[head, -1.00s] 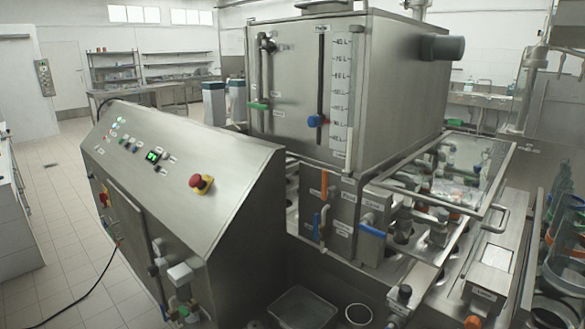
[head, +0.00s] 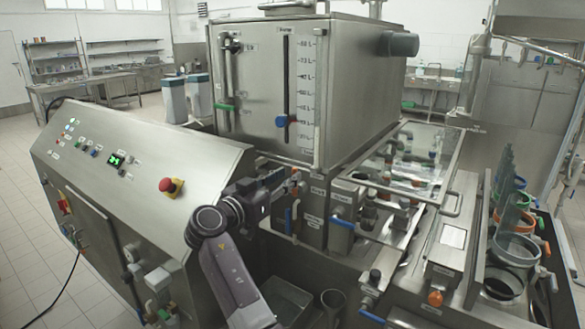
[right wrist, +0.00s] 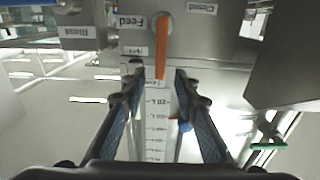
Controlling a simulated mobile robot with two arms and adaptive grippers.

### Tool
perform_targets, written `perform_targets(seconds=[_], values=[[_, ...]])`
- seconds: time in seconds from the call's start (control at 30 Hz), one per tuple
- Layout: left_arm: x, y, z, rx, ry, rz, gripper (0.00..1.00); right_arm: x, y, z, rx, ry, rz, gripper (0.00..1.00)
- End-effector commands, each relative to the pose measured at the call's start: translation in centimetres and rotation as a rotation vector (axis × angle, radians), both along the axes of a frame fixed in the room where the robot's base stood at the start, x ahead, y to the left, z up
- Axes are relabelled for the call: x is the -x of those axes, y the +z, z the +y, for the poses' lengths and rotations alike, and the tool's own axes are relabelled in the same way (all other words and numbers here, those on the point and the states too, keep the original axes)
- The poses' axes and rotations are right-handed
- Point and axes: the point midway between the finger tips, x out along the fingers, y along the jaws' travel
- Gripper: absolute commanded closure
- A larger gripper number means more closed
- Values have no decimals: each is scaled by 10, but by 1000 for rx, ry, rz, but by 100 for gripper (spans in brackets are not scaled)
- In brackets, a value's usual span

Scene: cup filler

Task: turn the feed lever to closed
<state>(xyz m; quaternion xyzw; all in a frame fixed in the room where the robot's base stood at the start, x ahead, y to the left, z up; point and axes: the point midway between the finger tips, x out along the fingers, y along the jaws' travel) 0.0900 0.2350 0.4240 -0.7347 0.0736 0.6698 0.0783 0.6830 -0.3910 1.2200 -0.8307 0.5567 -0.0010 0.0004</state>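The feed lever is orange and shows best in the right wrist view (right wrist: 161,48). It runs down the picture from its round pivot, between a "Feed" label (right wrist: 132,21) on the left and a "Closed" label (right wrist: 202,8) on the right. My right gripper (right wrist: 154,76) is open, its fingers either side of the lever's free end. I see a gap on both sides and no clear contact. In the head view my right gripper (head: 289,182) is at the valve panel below the tank and hides most of the lever. My left gripper is out of view.
The steel tank (head: 355,95) with its litre scale stands above the valve panel. A blue-handled lever (head: 288,219) is just below my gripper. The control console (head: 135,170) with a red emergency button (head: 166,185) is left of my arm. A glass-lidded frame (head: 400,160) lies right.

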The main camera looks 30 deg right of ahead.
Motion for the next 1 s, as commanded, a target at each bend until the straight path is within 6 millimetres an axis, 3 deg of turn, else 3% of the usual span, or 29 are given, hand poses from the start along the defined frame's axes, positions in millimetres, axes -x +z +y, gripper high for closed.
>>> perform_targets(seconds=[0.1, 0.3, 0.63, 0.9, 1.0], values=[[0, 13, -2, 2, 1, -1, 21, -7, 4, -19, 1, -1, 2, 72], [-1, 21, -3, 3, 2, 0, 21, -16, 1, -38, 0, 1, 3, 72], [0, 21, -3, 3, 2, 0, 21, -18, -1, -41, 0, 3, 2, 72], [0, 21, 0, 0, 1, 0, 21, -18, -1, -41, 0, 3, 2, 100], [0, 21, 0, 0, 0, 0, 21, -18, -1, -41, 0, 3, 2, 100]])
